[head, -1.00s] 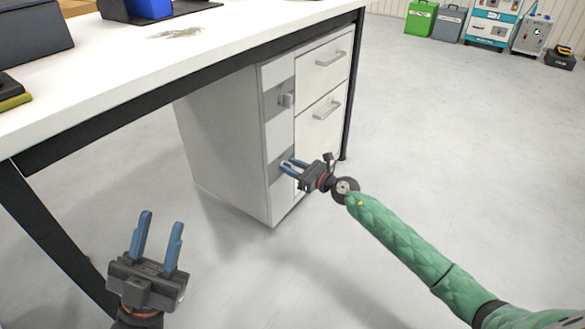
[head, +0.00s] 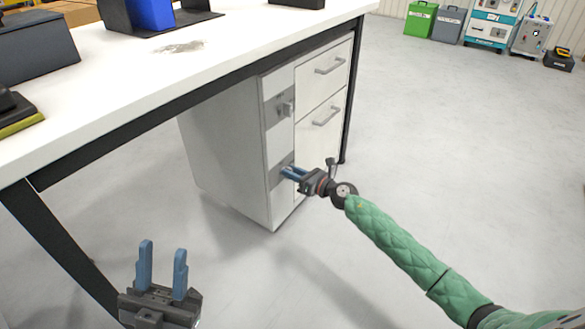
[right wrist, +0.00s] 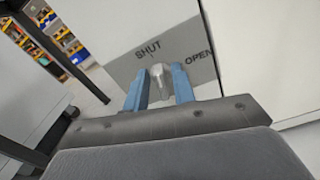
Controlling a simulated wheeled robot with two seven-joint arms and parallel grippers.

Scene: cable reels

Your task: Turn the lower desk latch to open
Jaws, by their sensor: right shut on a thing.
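The lower desk latch (right wrist: 159,75) is a small metal knob on a grey plate (right wrist: 190,55) marked SHUT and OPEN, seen in the right wrist view. It lies between the blue fingers of my right gripper (right wrist: 160,88), which is shut on it, near the SHUT mark. In the head view my right gripper (head: 288,171) is at the lower front of the white drawer cabinet (head: 230,150), and its fingers hide the latch. My left gripper (head: 163,252) is open and empty at the lower left, well away from the cabinet.
An upper latch (head: 287,107) sits above on the cabinet front, beside two drawers with handles (head: 326,116). The white desk top (head: 200,62) overhangs the cabinet. A dark desk leg (head: 62,245) stands at the left.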

